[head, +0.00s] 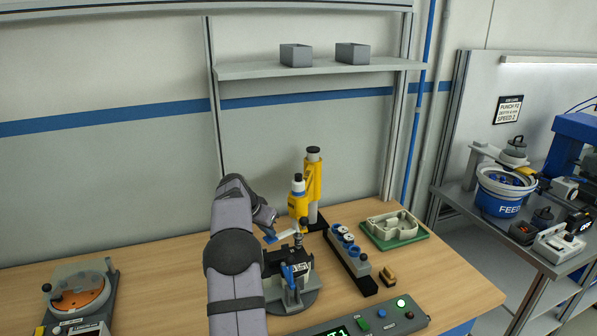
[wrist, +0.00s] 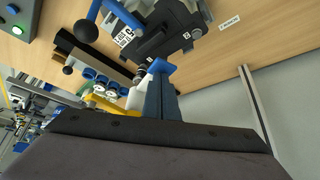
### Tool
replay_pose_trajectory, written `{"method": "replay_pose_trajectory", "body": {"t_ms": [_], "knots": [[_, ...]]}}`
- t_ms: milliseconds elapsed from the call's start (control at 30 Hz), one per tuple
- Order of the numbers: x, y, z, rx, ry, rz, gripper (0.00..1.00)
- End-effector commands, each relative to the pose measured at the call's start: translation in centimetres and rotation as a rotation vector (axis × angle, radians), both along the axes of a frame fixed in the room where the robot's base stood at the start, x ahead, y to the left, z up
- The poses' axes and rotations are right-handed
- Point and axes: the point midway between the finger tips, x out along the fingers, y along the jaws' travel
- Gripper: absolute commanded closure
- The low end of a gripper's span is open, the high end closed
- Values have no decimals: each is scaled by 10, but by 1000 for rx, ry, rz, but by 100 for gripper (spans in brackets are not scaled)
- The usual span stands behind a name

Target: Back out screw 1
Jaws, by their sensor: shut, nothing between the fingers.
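In the wrist view the closed fingertips (wrist: 160,67) point at the dark fixture block (wrist: 172,28), which carries small lettered labels and a blue lever with a black ball knob (wrist: 86,31). A small metal cylinder (head: 298,240) stands up at the top of the fixture by the fingertips; I cannot tell whether they touch. I cannot pick out screw 1 by its marking. A yellow driver-like tool (head: 298,203) hangs on a stand behind the fixture.
A dark rack with blue-and-white parts (head: 347,250) stands right of the fixture. Beyond it is a green tray (head: 416,238) with a pale housing. A control box (head: 372,322) sits in front. A device with an orange disc (head: 78,293) is at left.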

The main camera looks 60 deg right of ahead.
Motion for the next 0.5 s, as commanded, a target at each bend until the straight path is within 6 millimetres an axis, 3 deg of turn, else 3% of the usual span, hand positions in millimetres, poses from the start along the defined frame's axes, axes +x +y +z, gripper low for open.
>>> {"method": "replay_pose_trajectory", "body": {"t_ms": [500], "knots": [[1, -1, 38, -6, -3, 1, 100]]}}
